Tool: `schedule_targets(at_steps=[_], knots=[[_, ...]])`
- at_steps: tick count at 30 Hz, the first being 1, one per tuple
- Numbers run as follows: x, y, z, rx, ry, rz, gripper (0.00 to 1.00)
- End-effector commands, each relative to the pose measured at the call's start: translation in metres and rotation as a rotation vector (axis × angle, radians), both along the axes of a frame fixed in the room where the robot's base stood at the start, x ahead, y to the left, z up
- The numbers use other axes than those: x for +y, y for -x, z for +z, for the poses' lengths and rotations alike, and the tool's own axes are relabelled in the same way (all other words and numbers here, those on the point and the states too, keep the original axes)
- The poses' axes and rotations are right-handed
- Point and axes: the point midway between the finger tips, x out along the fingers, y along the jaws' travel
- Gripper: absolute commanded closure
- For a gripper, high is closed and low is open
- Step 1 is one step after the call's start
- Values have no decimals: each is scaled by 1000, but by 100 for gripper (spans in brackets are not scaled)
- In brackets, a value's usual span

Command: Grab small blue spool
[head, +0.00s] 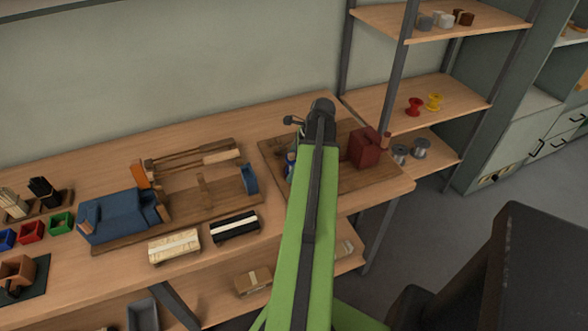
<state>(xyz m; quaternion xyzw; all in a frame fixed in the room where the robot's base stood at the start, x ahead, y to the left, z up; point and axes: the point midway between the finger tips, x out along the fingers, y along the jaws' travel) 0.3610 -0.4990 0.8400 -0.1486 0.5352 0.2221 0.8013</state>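A small blue thing (291,163), possibly the small blue spool, stands on a wooden board (271,153) at the right end of the workbench. My green arm covers part of it, so its full shape is hidden. My arm reaches up across the middle of the view, over this board. The dark end of my arm, with my gripper (320,109), is above the board's back part. I cannot make out the fingers or anything between them.
A dark red block (366,148) stands on the board right of my arm. Red (414,106) and yellow (434,102) spools stand on the shelf behind, with grey spools (420,148) below. A blue clamp-like machine (124,214) is on the left. Shelf posts rise close behind the bench.

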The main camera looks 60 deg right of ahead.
Motion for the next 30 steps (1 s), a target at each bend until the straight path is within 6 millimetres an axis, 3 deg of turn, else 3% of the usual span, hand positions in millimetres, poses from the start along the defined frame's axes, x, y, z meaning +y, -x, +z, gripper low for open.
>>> schedule_targets(at_steps=[2,15,23,30], knots=[[0,0,0,0,0,0,21],[0,0,0,0,0,0,79],[0,0,3,0,0,0,79],[0,0,35,0,0,0,79]])
